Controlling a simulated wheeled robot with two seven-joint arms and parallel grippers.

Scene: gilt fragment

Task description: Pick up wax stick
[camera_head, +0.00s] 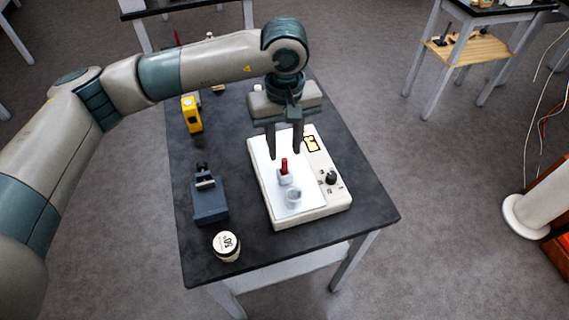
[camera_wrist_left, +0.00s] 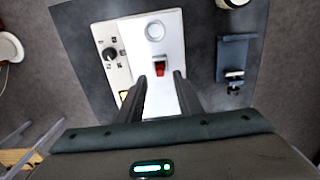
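My left gripper (camera_head: 284,156) points down over the device, fingers apart on either side of the line to the stick. In the left wrist view the open fingers (camera_wrist_left: 160,76) show nothing between them but the plate, with the stick just beyond their tips. My right gripper is in neither view.
A dark blue clamp-like tool (camera_head: 210,200), a labelled jar (camera_head: 227,246) and a yellow item (camera_head: 192,115) stand on the dark table (camera_head: 370,212). The table's left-front area between them is partly clear.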

